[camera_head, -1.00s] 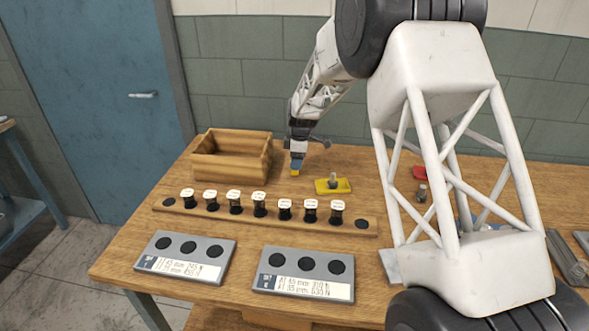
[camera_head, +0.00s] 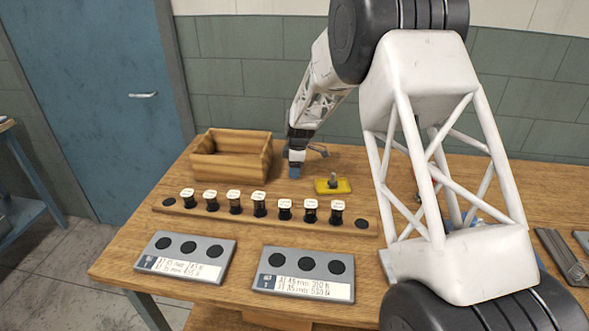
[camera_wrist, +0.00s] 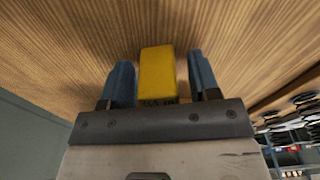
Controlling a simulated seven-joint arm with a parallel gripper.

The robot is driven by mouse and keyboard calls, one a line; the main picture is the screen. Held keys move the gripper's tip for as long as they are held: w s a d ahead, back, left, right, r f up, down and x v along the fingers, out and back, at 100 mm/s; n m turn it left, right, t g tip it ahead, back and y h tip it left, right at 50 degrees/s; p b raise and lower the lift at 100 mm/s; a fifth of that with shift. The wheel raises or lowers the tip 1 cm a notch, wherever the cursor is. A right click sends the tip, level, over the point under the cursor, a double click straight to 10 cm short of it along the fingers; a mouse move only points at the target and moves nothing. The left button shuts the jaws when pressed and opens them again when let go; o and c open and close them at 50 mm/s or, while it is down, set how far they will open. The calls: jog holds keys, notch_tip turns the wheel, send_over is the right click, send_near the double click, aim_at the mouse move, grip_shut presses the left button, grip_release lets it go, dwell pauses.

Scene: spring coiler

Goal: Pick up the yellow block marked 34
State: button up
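The yellow block (camera_wrist: 157,75) stands between the two blue fingers of my gripper in the wrist view. Dark marks show on its near edge, too small to read. My gripper (camera_wrist: 160,82) is open around it, with a gap on the right side and the left finger close to the block. In the head view my gripper (camera_head: 295,170) is low over the table, right of the wooden box, and its fingers hide the block.
A wooden box (camera_head: 231,168) stands left of my gripper. A yellow tray (camera_head: 342,187) with a small metal piece lies to the right. In front is a wooden rack (camera_head: 285,219) with several white-topped spools, then two grey labelled holders (camera_head: 215,263) (camera_head: 318,291).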

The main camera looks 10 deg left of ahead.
jog(key=c, duration=0.8)
jog(key=shift+c, duration=0.2)
jog(key=shift+r, duration=0.15)
jog(key=shift+r, duration=1.55)
jog(key=s+d, duration=0.2)
jog(key=s, duration=0.3)
jog(key=s+d+r, duration=0.1)
jog(key=s, duration=0.4)
jog(key=s+d, duration=0.2)
jog(key=s, duration=0.3)
jog(key=shift+d+r, duration=0.3)
